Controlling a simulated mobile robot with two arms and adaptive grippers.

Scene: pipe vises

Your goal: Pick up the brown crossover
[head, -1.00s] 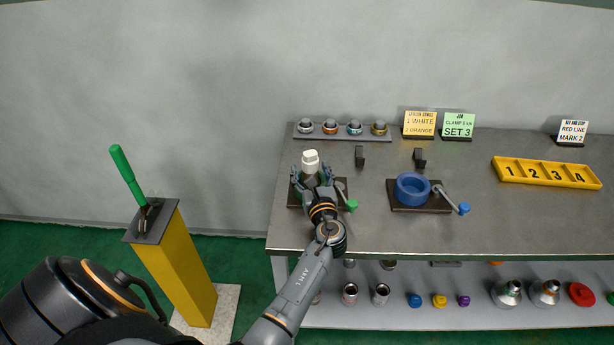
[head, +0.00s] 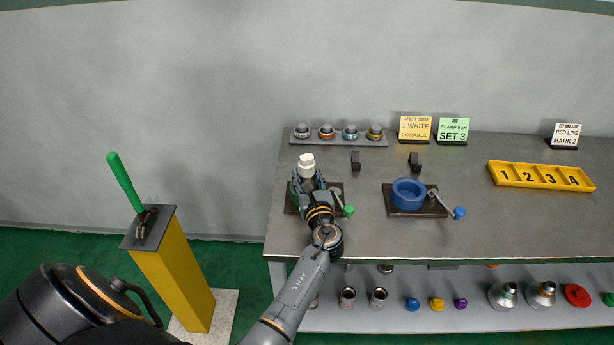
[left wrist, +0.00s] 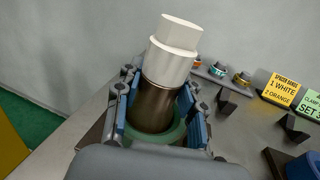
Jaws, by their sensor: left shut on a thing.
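The brown crossover (left wrist: 152,105) stands with its lower end inside the green ring of a vise (left wrist: 178,133). It has a brown body and a white stepped top (left wrist: 172,50), and it leans slightly in the left wrist view. In the head view its white top (head: 307,163) shows above my left gripper (head: 309,184). My left gripper also shows in the left wrist view (left wrist: 153,108), its blue-padded fingers shut on either side of the brown body. The gripper hides most of the green vise in the head view. My right gripper is not in view.
A blue ring vise (head: 408,190) with a handle stands to the right on the table. A yellow post (head: 175,280) with a green-handled tool stands left of the table.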

